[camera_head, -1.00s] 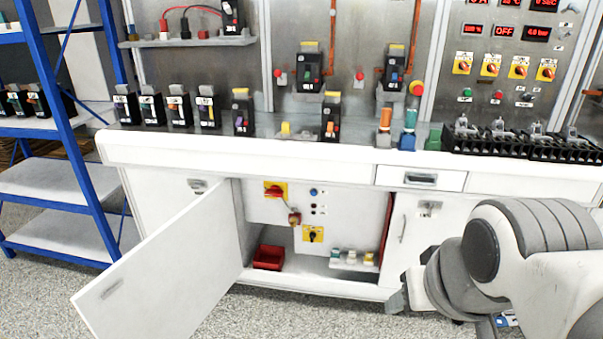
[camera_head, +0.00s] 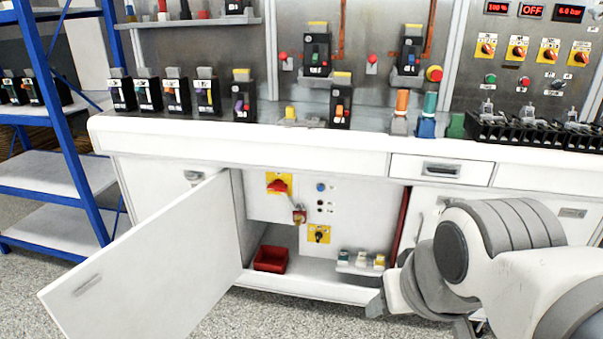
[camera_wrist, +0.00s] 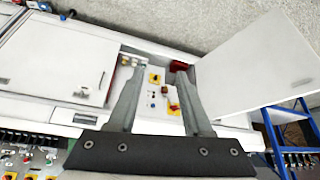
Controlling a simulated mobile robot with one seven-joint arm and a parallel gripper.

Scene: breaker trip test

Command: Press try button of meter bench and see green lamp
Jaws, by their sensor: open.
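The white bench (camera_head: 250,148) has an open lower cabinet with a pale panel (camera_head: 341,213) inside. The panel carries a red rotary switch on a yellow plate (camera_head: 278,183), a blue round button (camera_head: 320,187), small dark sockets below it and a black switch on a yellow plate (camera_head: 319,234). I cannot read any label marking a try button, and no lit green lamp is clear on this panel. My gripper (camera_head: 377,304) is in front of the cabinet's lower right, touching nothing. In the wrist view my gripper (camera_wrist: 159,78) is open and empty, with the panel (camera_wrist: 153,93) beyond, upside down.
The open cabinet door (camera_head: 140,265) swings out at the left. A red bin (camera_head: 271,258) and small pieces on a shelf (camera_head: 360,268) sit inside the cabinet. A blue rack (camera_head: 65,130) stands at far left. Breakers line the benchtop. The floor in front is clear.

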